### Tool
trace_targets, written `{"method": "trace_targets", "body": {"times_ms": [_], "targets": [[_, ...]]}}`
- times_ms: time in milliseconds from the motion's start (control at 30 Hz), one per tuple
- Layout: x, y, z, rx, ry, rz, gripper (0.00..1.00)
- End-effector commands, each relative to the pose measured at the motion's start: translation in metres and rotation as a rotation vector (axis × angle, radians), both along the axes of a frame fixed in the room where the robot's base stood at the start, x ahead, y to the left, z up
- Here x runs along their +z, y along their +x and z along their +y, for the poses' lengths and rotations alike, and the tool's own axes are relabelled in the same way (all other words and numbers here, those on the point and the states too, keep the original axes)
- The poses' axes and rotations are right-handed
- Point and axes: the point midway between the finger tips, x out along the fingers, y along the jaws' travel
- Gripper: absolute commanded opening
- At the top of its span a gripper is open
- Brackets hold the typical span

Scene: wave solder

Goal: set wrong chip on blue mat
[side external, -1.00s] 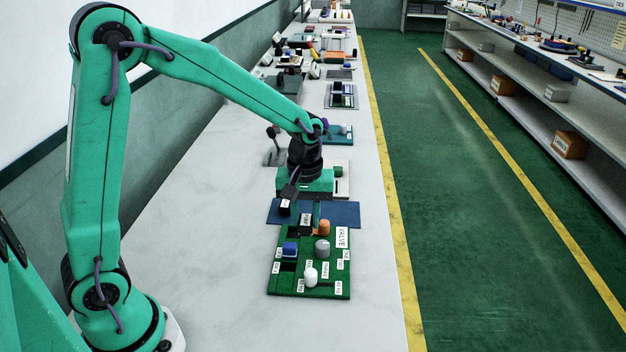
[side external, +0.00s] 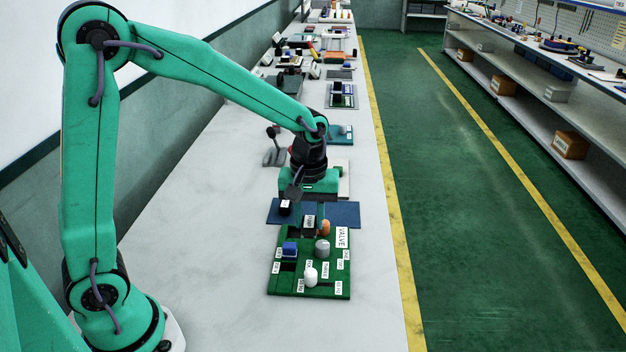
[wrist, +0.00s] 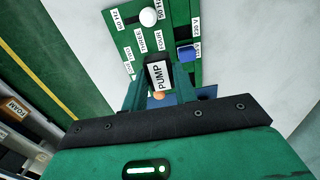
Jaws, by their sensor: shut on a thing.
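A black chip labelled PUMP (side external: 308,223) is between my gripper's fingers, over the far edge of the green board (side external: 313,290). In the wrist view the same chip (wrist: 157,75) shows its white label, with a teal finger on each side. My gripper (wrist: 158,92) is shut on it. The blue mat (side external: 345,214) lies just behind the board, and a corner of it shows behind the fingers in the wrist view. Whether the chip's underside touches the board is hidden.
A small dark block with a white face (side external: 285,208) shows at the mat's left. The mat's right end looks clear.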

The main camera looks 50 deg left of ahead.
Motion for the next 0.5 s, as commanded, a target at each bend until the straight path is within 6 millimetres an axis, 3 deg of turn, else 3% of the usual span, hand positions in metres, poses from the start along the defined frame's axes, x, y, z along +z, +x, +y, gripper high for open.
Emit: {"method": "trace_targets", "body": {"times_ms": [267, 500], "targets": [[0.000, 0.004, 0.001, 0.001, 0.000, 0.000, 0.00], [-0.001, 0.028, 0.008, 0.002, 0.000, 0.001, 0.00]]}}
